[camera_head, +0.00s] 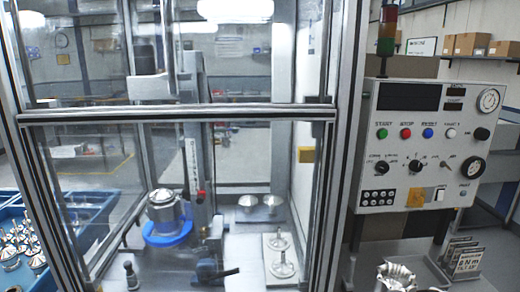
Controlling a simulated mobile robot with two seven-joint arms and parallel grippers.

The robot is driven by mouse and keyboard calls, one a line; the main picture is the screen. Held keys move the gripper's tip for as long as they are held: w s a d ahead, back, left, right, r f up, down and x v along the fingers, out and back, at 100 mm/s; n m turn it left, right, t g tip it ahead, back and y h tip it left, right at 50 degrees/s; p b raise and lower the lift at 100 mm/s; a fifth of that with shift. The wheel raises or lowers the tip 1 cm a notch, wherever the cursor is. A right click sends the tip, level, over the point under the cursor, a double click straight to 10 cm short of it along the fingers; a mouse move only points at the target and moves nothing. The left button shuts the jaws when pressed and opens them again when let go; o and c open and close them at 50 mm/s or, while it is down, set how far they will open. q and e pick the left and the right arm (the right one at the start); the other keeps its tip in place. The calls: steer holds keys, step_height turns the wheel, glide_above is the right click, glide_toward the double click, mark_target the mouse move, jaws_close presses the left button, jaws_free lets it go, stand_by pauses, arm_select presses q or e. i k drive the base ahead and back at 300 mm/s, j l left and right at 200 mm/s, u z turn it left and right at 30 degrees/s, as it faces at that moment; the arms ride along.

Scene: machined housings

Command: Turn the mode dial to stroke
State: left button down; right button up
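A light grey control panel (428,145) is at the right, beside the machine enclosure. A black rotary dial with a pointer (416,166) sits in the middle of its lower row, with small markings around it. A smaller black selector (382,166) is to its left, and another black knob (482,134) is at the panel's right edge. The labels around the dials are too small to read, so I cannot tell for sure which is the mode dial or its setting. Neither of my grippers is in view.
Green (382,133), red (406,133), blue (428,133) and white (451,133) buttons line the panel above the dials. An aluminium post (345,130) stands left of the panel. A metal housing (396,276) sits below it.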

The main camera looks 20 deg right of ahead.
mark_target(382, 167)
steer(key=z, duration=1.7)
steer(key=i+l, duration=0.3)
